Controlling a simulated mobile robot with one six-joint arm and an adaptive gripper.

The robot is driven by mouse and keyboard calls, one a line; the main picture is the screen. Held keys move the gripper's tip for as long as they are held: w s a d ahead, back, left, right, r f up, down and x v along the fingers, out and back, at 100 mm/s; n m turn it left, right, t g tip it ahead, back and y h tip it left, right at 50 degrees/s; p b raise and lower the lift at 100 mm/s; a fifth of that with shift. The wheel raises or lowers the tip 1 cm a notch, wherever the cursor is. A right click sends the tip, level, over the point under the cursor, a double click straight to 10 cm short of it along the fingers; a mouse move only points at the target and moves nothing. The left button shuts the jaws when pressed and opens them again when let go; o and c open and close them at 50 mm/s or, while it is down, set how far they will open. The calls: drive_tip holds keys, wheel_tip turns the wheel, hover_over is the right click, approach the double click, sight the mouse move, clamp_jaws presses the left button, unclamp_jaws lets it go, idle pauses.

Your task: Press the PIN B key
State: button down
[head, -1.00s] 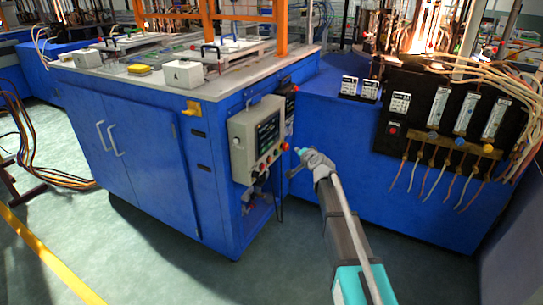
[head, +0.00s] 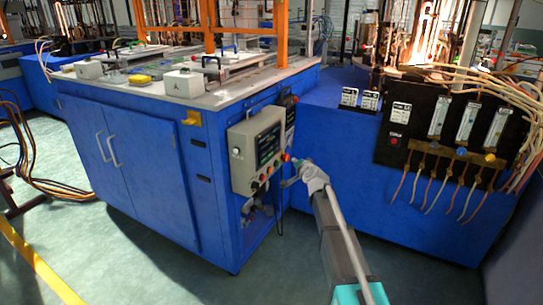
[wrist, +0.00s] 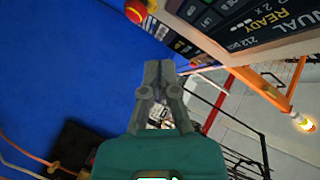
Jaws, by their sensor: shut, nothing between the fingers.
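The grey control panel (head: 242,172) hangs on the corner of the blue cabinet, with a dark screen (head: 268,146) and a row of coloured buttons below it. A red button (wrist: 135,11) shows near the panel's lower edge. My gripper (head: 285,177) is at the panel's right side in the head view; contact cannot be told. Its fingers (wrist: 159,66) are shut and empty, pointing past the panel's edge in the wrist view.
The blue cabinet (head: 135,180) stands left, with a grey worktop (head: 215,100) and orange posts above. A black flowmeter board (head: 400,150) with hoses is on the blue bench at right. A dark cable hangs below the panel. The floor in front is open.

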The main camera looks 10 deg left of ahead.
sight(272, 154)
drive_tip(key=w+a, duration=0.2)
drive_tip(key=a, duration=0.5)
drive_tip(key=shift+w+a, duration=0.2)
drive_tip(key=shift+w, duration=0.15)
drive_tip(key=shift+w+a, duration=0.3)
drive_tip(key=shift+a, duration=0.4)
idle(2.5)
drive_tip(key=shift+s+d, duration=0.25)
drive_tip(key=shift+d, duration=0.45)
drive_tip(key=shift+s+d, duration=0.3)
drive_tip(key=shift+d, duration=0.5)
drive_tip(key=shift+s+d, duration=0.25)
drive_tip(key=shift+d, duration=0.5)
drive_tip(key=shift+s+d, duration=0.3)
drive_tip(key=shift+d, duration=0.5)
